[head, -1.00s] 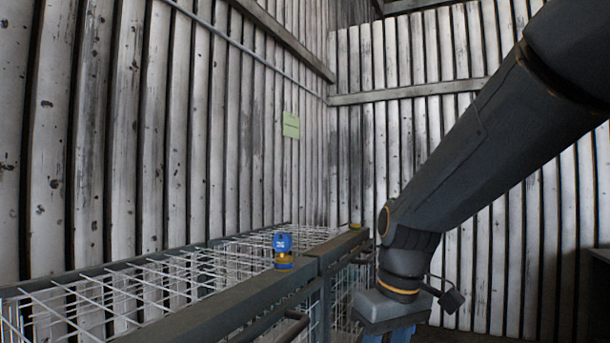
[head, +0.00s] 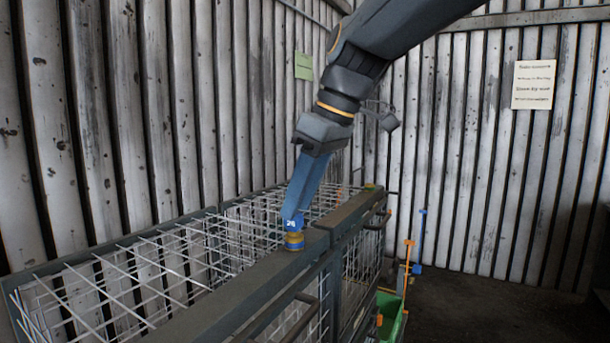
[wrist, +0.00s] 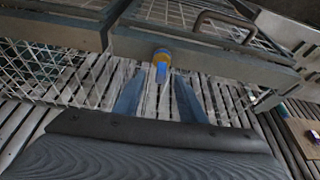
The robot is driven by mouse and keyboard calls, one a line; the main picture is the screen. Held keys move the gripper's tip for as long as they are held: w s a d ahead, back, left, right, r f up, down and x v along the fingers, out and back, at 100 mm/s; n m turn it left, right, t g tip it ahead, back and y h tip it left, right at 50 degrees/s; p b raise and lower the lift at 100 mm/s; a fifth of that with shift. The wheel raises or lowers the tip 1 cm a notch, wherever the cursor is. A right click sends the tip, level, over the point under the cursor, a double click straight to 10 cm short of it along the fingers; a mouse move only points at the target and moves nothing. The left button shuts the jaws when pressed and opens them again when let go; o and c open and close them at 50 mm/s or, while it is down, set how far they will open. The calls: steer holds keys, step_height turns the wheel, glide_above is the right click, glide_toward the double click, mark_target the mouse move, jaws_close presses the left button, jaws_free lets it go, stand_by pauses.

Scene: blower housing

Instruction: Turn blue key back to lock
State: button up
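The blue key (head: 292,224), marked with a white number, sits upright in a brass-yellow lock (head: 294,242) on the top rail of the mesh cage. In the wrist view the blue key (wrist: 161,72) points toward my camera from the yellow lock (wrist: 162,54). My gripper (head: 296,208) has blue fingers and reaches down to the key in the head view, hiding its upper part. In the wrist view my gripper (wrist: 159,78) is open, with one fingertip on each side of the key and a visible gap to both.
The dark cage rail (head: 245,280) runs along the white mesh (head: 150,265). A bent handle (wrist: 222,25) stands near the lock. A second lock (head: 372,187) sits farther along the rail. Corrugated walls (head: 190,110) close in behind. Green and orange items (head: 390,315) stand right of the cage.

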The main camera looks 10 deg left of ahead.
mark_target(294, 230)
steer(key=shift+p+x, duration=0.5)
steer(key=shift+x, duration=1.4)
steer(key=shift+c, duration=0.3)
jaws_close()
steer(key=shift+f, duration=0.1)
